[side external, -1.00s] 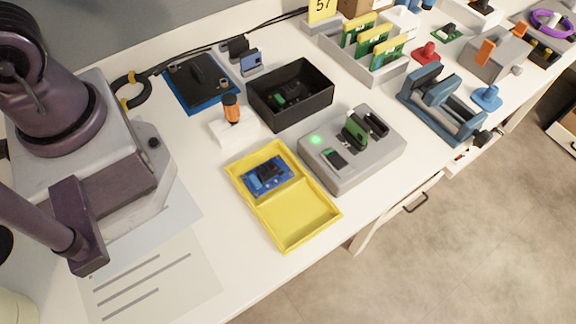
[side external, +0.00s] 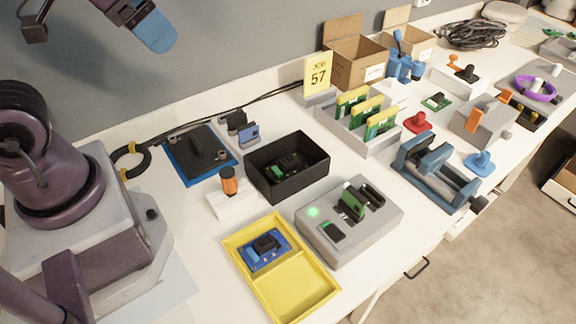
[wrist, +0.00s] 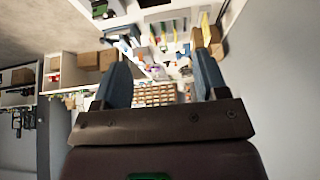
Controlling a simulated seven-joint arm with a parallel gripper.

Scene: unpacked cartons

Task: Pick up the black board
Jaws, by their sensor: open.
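A flat black plate (side external: 194,152) with small posts lies on a blue mat near the wall in the side view; it may be the black board, but I cannot tell for certain. Dark pieces also lie in the black bin (side external: 322,171), and dark upright pieces (side external: 371,193) stand in the grey fixture. My gripper (side external: 152,40) is high at the top left of the side view, well above the bench and apart from these. The wrist view shows its two blue fingers (wrist: 160,75) apart, with nothing held between them.
A yellow tray (side external: 293,290) holds a blue board with a black part. Beside it are the grey fixture (side external: 339,240) with a green light and an orange-capped bottle (side external: 229,182). A grey rack (side external: 379,145) of green boards, a blue clamp (side external: 430,177) and cartons (side external: 355,68) stand farther right.

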